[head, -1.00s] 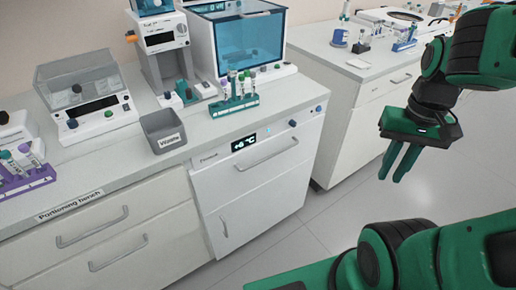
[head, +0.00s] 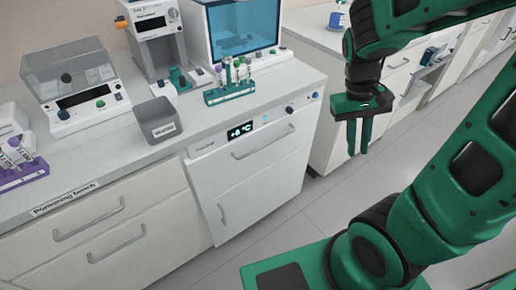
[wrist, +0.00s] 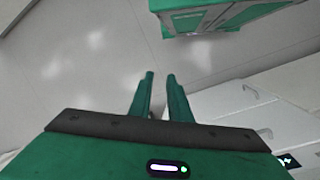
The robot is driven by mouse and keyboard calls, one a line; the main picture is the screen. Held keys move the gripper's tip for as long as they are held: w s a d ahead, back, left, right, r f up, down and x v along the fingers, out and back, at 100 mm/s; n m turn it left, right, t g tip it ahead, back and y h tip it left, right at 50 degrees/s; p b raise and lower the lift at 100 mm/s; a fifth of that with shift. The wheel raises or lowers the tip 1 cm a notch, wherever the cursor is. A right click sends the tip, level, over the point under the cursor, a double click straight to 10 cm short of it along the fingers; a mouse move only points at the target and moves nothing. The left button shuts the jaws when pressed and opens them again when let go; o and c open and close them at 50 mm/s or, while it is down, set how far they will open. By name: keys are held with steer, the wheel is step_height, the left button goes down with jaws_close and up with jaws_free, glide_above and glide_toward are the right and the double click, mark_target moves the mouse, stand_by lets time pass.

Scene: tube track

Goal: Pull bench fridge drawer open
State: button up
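The bench fridge (head: 245,180) is a white unit under the bench top, with a display reading about +8 °C. Its upper drawer front carries a horizontal bar handle (head: 263,143), and the drawer is closed. A small upright handle (head: 222,213) sits lower on its front. My gripper (head: 358,152) hangs fingers down in the air, right of the fridge and apart from it. In the wrist view my gripper (wrist: 160,78) has its two green fingers parted with nothing between them. The fridge front (wrist: 235,125) shows at the lower right there.
The portioning bench (head: 110,160) holds a grey waste bin (head: 158,122), a green tube rack (head: 230,92), a purple rack (head: 22,172) and instruments. Bench drawers with handles (head: 90,218) are left of the fridge. Floor (head: 315,200) is clear before it; another bench stands behind.

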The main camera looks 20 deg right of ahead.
steer(key=w+a+f+n+h, duration=0.4)
steer(key=w+a+f, duration=0.1)
steer(key=w+f, duration=0.15)
steer(key=n+t+h, duration=0.7)
steer(key=n+t, duration=0.5)
steer(key=n, duration=0.1)
glide_toward(256, 151)
steer(key=d, duration=0.1)
steer(key=x, duration=1.1)
steer(key=shift+w, duration=0.35)
steer(key=shift+a, duration=0.1)
steer(key=shift+c, duration=0.3)
steer(key=shift+f, duration=0.1)
jaws_close()
